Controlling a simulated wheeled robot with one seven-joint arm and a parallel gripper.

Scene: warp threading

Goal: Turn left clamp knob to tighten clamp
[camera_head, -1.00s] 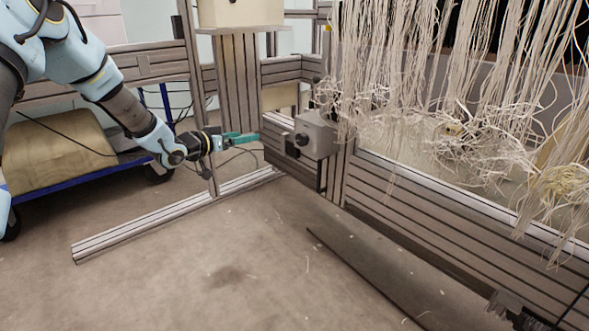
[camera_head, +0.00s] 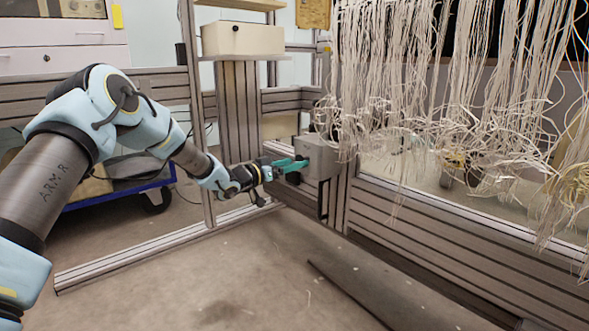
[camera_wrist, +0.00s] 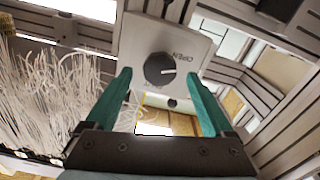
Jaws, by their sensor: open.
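The clamp is a grey box (camera_head: 321,160) on the frame post, at the left end of the hanging threads. In the wrist view its pale face (camera_wrist: 196,46) carries a round dark knob (camera_wrist: 160,69) with a white mark pointing right, and the word OPEN above right of it. My gripper (camera_head: 300,164) reaches the box from the left, its teal fingers close to the face. In the wrist view my gripper (camera_wrist: 158,74) is open, one finger on each side of the knob, with gaps visible. Depth to the knob is hard to tell. In the head view the fingers hide the knob.
Pale threads (camera_head: 400,80) hang thickly just right of the clamp. A metal beam (camera_head: 450,215) runs right below them. A cream box (camera_head: 243,38) sits on a shelf behind my wrist. The floor (camera_head: 200,275) in front is mostly clear.

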